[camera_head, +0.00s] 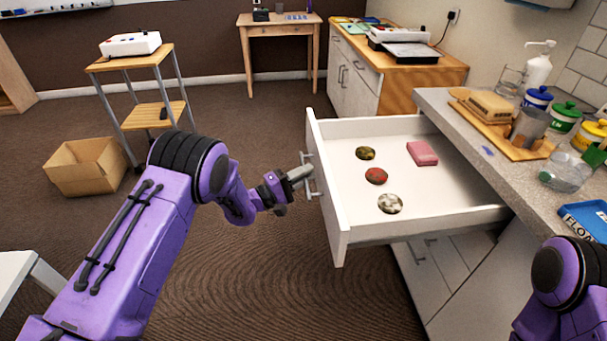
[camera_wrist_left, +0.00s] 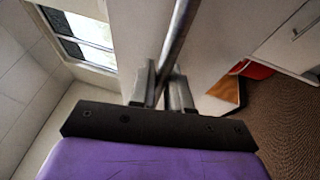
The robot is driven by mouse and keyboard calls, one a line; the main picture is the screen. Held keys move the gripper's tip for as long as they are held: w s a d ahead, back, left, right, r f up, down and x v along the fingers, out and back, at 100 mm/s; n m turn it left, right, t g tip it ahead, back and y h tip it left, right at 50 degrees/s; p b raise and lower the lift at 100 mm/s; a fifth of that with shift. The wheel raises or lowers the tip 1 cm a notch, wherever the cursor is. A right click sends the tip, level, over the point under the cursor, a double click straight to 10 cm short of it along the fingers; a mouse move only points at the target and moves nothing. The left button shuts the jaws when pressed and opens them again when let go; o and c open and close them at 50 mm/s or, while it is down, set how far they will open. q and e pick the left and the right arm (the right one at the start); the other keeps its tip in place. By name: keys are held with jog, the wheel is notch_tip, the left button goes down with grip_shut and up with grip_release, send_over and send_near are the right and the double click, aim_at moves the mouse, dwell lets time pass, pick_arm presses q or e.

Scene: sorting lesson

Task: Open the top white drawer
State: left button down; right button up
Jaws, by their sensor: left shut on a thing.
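The top white drawer (camera_head: 338,200) stands pulled far out from the cabinet under the grey counter. Inside it lie a pink block (camera_head: 422,153) and several round patterned pieces, among them a red one (camera_head: 376,176). My left gripper (camera_head: 305,175) is at the drawer's front and shut on its metal handle (camera_head: 308,188). In the left wrist view the handle bar (camera_wrist_left: 180,35) runs between the two fingers (camera_wrist_left: 162,88). My right arm shows at the lower right, but its gripper is out of view.
The counter (camera_head: 440,101) above holds a wooden board, jars, a soap bottle and a blue tray (camera_head: 585,218). A cardboard box (camera_head: 86,167) and a small stand (camera_head: 130,62) are at the left. Carpet lies clear in front of the drawer.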

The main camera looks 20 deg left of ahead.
pick_arm(q)
jog(key=c, duration=1.4)
grip_release()
jog(key=shift+c, duration=0.2)
jog(key=b+v, duration=0.1)
jog(key=v, duration=0.9)
jog(key=shift+s+a, duration=0.2)
jog(key=shift+a, duration=0.05)
jog(key=shift+f, duration=0.15)
